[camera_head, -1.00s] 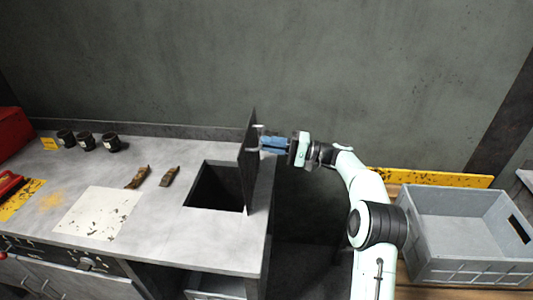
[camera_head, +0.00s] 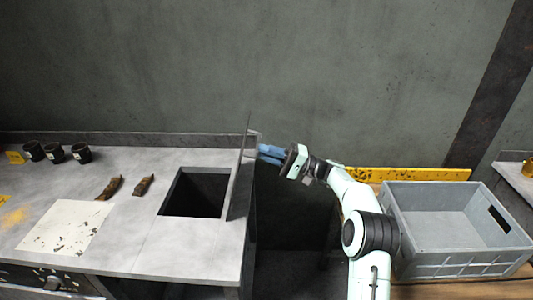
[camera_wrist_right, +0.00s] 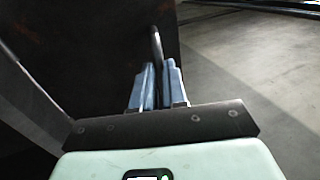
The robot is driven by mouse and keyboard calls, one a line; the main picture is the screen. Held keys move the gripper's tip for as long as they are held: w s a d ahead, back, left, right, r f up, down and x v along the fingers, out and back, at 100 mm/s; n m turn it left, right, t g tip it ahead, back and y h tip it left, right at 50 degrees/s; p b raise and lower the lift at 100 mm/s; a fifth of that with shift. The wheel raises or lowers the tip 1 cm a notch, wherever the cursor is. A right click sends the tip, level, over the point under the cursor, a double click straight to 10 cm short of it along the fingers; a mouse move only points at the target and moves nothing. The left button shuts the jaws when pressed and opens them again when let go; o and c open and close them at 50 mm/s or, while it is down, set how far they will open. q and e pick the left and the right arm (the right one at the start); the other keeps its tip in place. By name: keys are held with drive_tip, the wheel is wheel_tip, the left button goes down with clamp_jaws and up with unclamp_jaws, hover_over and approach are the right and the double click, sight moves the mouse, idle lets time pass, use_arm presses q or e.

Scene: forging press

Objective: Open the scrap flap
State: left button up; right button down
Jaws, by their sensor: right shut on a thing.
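The scrap flap (camera_head: 240,180) is a thin dark panel standing roughly upright at the right side of a square dark opening (camera_head: 195,192) in the grey bench top. The opening is uncovered. My right gripper (camera_head: 262,152) is at the right side of the flap, with its blue fingers pointing left. In the right wrist view, the fingers (camera_wrist_right: 157,85) are shut on the flap's thin handle (camera_wrist_right: 156,45), beside the dark flap face (camera_wrist_right: 90,40). The handle is mostly hidden in the head view. My left gripper is not in view.
On the bench lie two brown metal pieces (camera_head: 110,187) and a pale spotted sheet (camera_head: 65,228). Several dark cups (camera_head: 56,152) stand at the back left. A grey crate (camera_head: 455,262) stands at the right. A dark gap separates bench and crate; the wall is behind.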

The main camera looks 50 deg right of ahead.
drive_tip(key=shift+f, duration=0.35)
drive_tip(key=c, duration=1.4)
unclamp_jaws()
drive_tip(key=shift+o, duration=1.2)
drive_tip(key=shift+a+r, duration=0.1)
drive_tip(key=v, duration=1.3)
drive_tip(key=shift+s, duration=0.15)
